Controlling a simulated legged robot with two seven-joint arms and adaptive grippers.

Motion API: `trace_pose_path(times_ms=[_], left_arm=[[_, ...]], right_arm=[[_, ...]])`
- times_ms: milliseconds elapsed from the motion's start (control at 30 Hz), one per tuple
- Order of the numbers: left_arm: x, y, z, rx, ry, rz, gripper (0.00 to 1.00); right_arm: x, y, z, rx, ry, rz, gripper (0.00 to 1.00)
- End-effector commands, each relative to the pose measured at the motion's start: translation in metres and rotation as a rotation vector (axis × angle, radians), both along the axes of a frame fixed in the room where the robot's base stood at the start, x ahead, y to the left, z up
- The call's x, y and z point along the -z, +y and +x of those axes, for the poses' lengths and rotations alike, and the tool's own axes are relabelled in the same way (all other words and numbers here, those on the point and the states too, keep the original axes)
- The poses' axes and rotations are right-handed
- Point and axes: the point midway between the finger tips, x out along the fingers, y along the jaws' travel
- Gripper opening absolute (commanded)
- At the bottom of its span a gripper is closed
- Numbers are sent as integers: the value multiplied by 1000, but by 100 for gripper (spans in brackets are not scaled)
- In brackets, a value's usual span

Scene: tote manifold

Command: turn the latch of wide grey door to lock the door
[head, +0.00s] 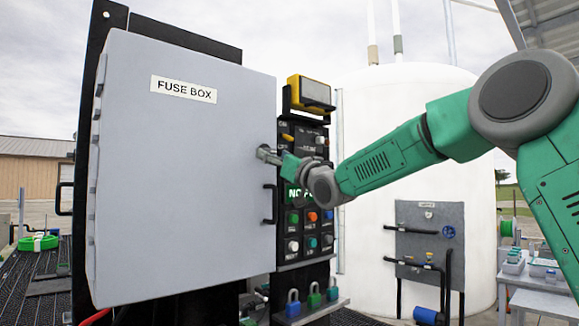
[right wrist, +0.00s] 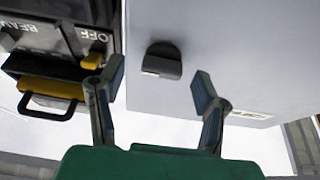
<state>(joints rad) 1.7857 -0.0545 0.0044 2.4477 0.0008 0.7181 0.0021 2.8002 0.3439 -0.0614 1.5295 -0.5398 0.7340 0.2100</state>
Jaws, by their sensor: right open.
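The wide grey door (head: 180,190), labelled FUSE BOX, fills the left half of the head view. It also shows in the right wrist view (right wrist: 225,55). The latch (right wrist: 163,60), a dark grey rounded knob, sits on the door near its edge. My right gripper (head: 266,155) is at the door's right edge, above the black handle (head: 270,204). In the right wrist view the gripper (right wrist: 158,70) is open, with one finger on each side of the latch and visible gaps to it. The latch is not clear in the head view. My left gripper is not in view.
A control panel (head: 310,240) with buttons and switches stands right beside the door. A yellow-framed box (head: 313,92) tops it. Several padlocks (head: 314,297) stand on a shelf below. A white tank (head: 385,110) and a grey valve panel (head: 430,235) are behind.

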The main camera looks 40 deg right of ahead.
Motion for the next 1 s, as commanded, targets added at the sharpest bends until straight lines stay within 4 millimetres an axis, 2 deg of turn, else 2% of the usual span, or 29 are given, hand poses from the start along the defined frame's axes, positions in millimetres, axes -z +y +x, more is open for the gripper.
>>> trace_pose_path(times_ms=[300,500,800,1000], left_arm=[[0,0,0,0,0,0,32],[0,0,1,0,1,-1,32],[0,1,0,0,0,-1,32],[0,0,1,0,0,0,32]], right_arm=[[28,-7,-68,0,0,5,59],[43,-6,-72,7,15,-6,59],[42,-8,-89,4,5,-2,59],[41,-10,-93,1,1,1,59]])
